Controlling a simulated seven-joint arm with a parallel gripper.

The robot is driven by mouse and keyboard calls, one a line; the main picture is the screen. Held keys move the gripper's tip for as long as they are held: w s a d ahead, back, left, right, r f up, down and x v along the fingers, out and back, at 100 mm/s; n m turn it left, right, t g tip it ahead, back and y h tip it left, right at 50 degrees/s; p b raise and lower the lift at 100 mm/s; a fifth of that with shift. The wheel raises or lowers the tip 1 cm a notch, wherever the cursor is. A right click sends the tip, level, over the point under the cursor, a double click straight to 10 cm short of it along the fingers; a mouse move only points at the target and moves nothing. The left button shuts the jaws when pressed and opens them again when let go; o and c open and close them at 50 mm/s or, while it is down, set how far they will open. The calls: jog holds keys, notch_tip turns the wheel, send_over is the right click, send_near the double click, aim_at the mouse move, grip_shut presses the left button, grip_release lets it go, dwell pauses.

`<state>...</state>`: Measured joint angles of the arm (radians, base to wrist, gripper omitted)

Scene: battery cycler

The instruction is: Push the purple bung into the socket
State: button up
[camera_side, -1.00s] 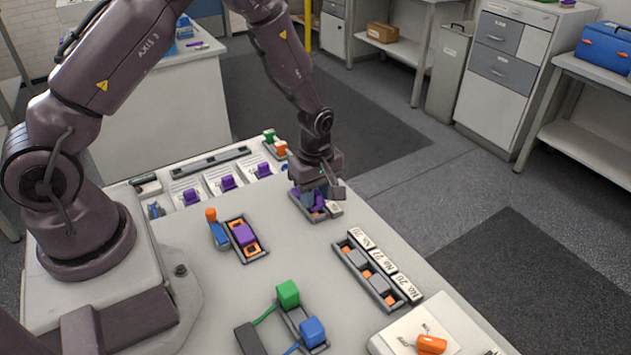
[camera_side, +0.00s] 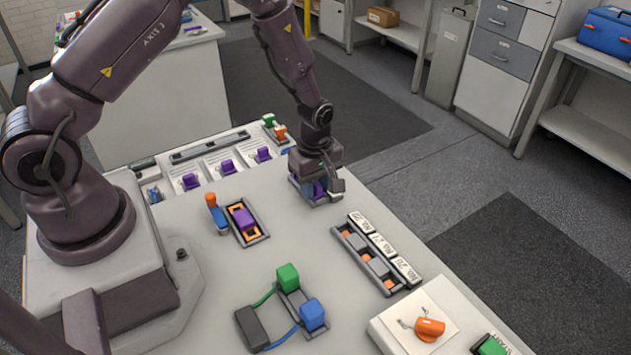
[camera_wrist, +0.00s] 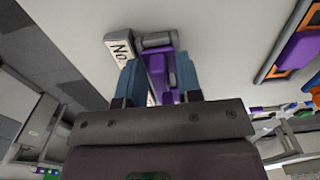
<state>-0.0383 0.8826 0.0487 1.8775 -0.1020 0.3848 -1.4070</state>
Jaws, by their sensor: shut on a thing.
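My gripper (camera_side: 318,182) is at the far right part of the bench, low over a small grey tray (camera_side: 300,187). In the wrist view its two blue fingers (camera_wrist: 158,80) are shut on a purple bung (camera_wrist: 165,72). The bung also shows in the side view (camera_side: 318,190), partly covered by the fingers. It is at the tray, but the fingers hide its lower end, so I cannot tell how deep it sits in the socket. A white "No." label (camera_wrist: 120,45) lies beside the bung.
Another purple block (camera_side: 243,218) sits in a separate tray in front of my gripper. A labelled rack (camera_side: 372,258) with grey and orange places stands to the right. Green (camera_side: 288,277) and blue (camera_side: 312,313) blocks are nearer. Bare bench lies between.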

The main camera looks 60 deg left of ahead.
jog(key=o, duration=1)
jog(key=shift+c, duration=0.2)
notch_tip(320, 180, up, 13)
jog(key=s+d+r+m+t, duration=0.3)
jog(key=s+r+m+t, duration=0.2)
jog(key=s+r+m, duration=1.3)
notch_tip(320, 180, up, 2)
jog(key=shift+s+t, duration=0.3)
jog(key=shift+s, duration=0.15)
